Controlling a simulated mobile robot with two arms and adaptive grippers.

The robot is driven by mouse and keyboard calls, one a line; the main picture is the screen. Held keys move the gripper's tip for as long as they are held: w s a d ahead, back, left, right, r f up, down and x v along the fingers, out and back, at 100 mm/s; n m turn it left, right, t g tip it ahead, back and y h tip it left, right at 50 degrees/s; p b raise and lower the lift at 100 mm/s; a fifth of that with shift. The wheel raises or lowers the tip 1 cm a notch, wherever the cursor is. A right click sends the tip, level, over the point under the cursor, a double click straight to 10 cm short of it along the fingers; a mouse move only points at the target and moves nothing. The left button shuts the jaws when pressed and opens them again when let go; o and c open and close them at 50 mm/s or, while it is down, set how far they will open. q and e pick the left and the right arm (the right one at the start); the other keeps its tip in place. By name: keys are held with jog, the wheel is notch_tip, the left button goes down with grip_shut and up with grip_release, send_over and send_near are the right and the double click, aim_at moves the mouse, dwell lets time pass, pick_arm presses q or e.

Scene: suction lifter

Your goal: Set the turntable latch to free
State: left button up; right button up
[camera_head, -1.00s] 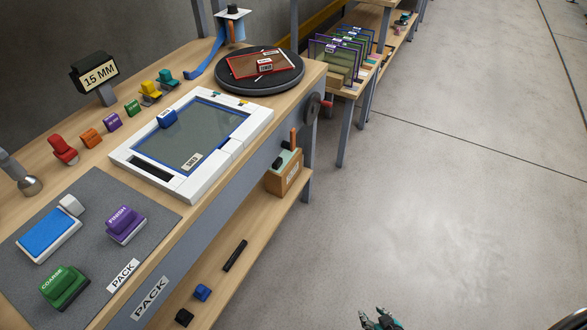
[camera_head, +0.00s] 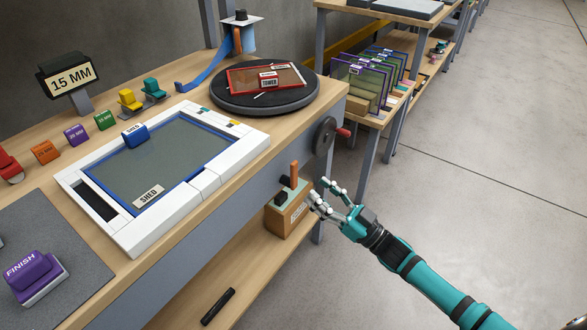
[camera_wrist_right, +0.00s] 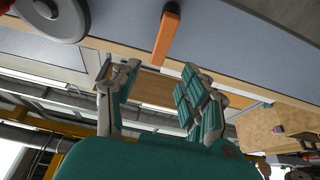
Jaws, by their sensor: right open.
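The turntable (camera_head: 225,98) is a black round disc at the back end of the bench, with a red-framed panel (camera_head: 292,76) on it. An orange lever (camera_head: 294,172), which looks like the latch, stands upright at the bench front below it. The lever also shows in the right wrist view (camera_wrist_right: 167,38), ahead of the fingertips. My right gripper (camera_head: 318,191) is open and empty, just right of the lever and apart from it. The right wrist view shows its spread fingers (camera_wrist_right: 160,72). My left gripper is not in view. Any latch marking is unreadable.
A dark handwheel (camera_head: 324,138) with a red handle (camera_head: 343,131) sits on the bench front close above my right gripper. A wooden box (camera_head: 285,222) is on the lower shelf below the lever. A white frame (camera_head: 150,232) lies on the bench. The floor at right is clear.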

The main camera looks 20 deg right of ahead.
aim_at(296, 171)
jog(key=x, duration=0.8)
jog(key=shift+w+a, duration=0.2)
jog(key=shift+w, duration=0.15)
grip_shut()
